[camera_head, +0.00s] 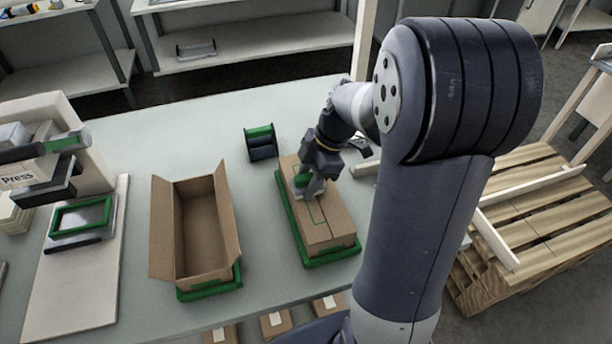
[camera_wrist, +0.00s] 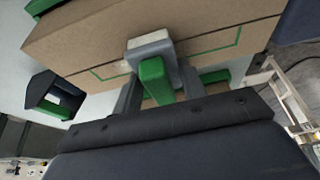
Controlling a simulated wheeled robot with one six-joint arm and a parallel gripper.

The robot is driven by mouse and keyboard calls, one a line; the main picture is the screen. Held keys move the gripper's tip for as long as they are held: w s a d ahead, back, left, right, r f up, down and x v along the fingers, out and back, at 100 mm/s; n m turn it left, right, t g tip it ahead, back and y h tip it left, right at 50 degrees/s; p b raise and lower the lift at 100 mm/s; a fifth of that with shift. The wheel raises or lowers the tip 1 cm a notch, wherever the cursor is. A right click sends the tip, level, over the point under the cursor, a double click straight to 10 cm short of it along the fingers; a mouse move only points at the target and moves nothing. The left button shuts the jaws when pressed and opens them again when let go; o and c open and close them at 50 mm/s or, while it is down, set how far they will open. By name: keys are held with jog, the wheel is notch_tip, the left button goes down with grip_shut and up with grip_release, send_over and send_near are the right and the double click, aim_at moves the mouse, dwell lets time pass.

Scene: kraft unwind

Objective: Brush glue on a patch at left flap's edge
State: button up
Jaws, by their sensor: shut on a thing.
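A closed cardboard box (camera_head: 322,226) lies in a green tray (camera_head: 333,256) right of the table's middle, with a green outline marked on its top. My gripper (camera_head: 312,189) is over the far part of this box. In the wrist view my gripper (camera_wrist: 155,95) is shut on a grey tool with a green handle (camera_wrist: 157,82), whose grey end (camera_wrist: 149,44) is against or just above the cardboard. I cannot tell whether it touches. The tool's bristles, if any, are hidden, and I see no glue on the flaps.
An open box (camera_head: 196,232) stands in another green holder (camera_head: 208,290) to the left. A green and black dispenser (camera_head: 260,142) stands behind the closed box. A press (camera_head: 45,160) is at far left. The table between the open box and the press board is clear.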

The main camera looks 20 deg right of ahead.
jog(key=shift+s+b, duration=1.3)
jog(key=shift+s, duration=2.65)
jog(key=shift+w+b, duration=0.3)
jog(key=shift+w, duration=2.25)
jog(key=shift+w+p, duration=0.35)
jog(key=shift+w, duration=4.5)
jog(key=shift+r, duration=0.15)
jog(key=shift+r+p, duration=2.05)
jog(key=shift+r, duration=0.9)
jog(key=shift+f, duration=0.15)
jog(key=shift+s+f+b, duration=0.1)
jog(key=shift+f+b, duration=2.15)
jog(key=shift+f, duration=0.25)
